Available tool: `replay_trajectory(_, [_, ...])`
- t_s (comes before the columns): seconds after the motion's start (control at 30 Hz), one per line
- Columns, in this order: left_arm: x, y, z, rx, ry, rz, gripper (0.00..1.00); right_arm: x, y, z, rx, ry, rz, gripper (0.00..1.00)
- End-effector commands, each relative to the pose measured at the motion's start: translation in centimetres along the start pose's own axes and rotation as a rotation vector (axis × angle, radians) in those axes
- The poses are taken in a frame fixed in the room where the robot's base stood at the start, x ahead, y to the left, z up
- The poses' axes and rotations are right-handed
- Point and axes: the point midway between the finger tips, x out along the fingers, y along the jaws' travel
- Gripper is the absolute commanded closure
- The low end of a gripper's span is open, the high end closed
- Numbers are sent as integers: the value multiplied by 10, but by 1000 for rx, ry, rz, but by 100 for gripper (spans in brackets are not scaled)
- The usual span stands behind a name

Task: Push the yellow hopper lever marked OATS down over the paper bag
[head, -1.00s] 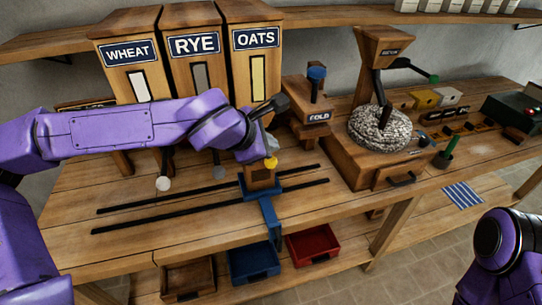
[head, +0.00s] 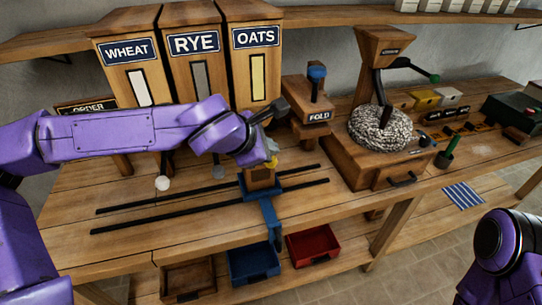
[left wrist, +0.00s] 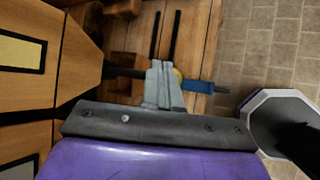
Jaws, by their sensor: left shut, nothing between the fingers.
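The OATS hopper (head: 257,78) is the right one of three, with a yellow window strip. Its lever's yellow knob (head: 272,161) shows just below my left gripper (head: 271,148), partly covered by the fingers. A brown paper bag (head: 261,178) stands under the knob in the blue carriage (head: 266,190). My left gripper is shut and empty. In the left wrist view its fingers (left wrist: 163,85) hide most of the yellow knob (left wrist: 178,75). I cannot tell whether they touch it. My right arm shows at the lower right, but its gripper is out of view.
The WHEAT hopper (head: 130,73) and RYE hopper (head: 196,70) stand left of OATS, with a white knob (head: 163,183) and a grey knob (head: 219,172) below. Black rails (head: 130,222) run along the bench. The FOLD post (head: 316,100) and the mill (head: 375,160) stand to the right.

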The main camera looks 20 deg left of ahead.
Motion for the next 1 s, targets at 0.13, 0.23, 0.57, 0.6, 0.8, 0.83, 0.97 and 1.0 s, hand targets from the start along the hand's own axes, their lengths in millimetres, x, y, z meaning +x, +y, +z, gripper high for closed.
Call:
replay_trajectory(0.13, [2, -1, -1, 0, 0, 0, 100, 2, 0, 1, 0, 0, 0, 57])
replay_trajectory(0.23, [2, -2, -2, 0, 0, 0, 100, 2, 0, 1, 0, 0, 0, 57])
replay_trajectory(0.57, [5, -4, -4, 0, 1, 0, 100, 5, 0, 2, 0, 0, 0, 57])
replay_trajectory(0.6, [6, -4, -4, 0, 1, 0, 100, 5, 0, 2, 0, 0, 0, 57])
replay_trajectory(0.8, [7, -5, -6, 0, 1, 0, 100, 6, -1, 3, 0, 0, 0, 57])
replay_trajectory(0.83, [8, -6, -6, 0, 1, 0, 100, 7, -1, 3, 0, 0, 0, 57])
replay_trajectory(0.97, [9, -6, -7, 0, 1, 0, 100, 8, -1, 3, 0, 0, 0, 57])
replay_trajectory(1.0, [9, -7, -7, 0, 1, 0, 100, 8, -1, 3, 0, 0, 0, 57])
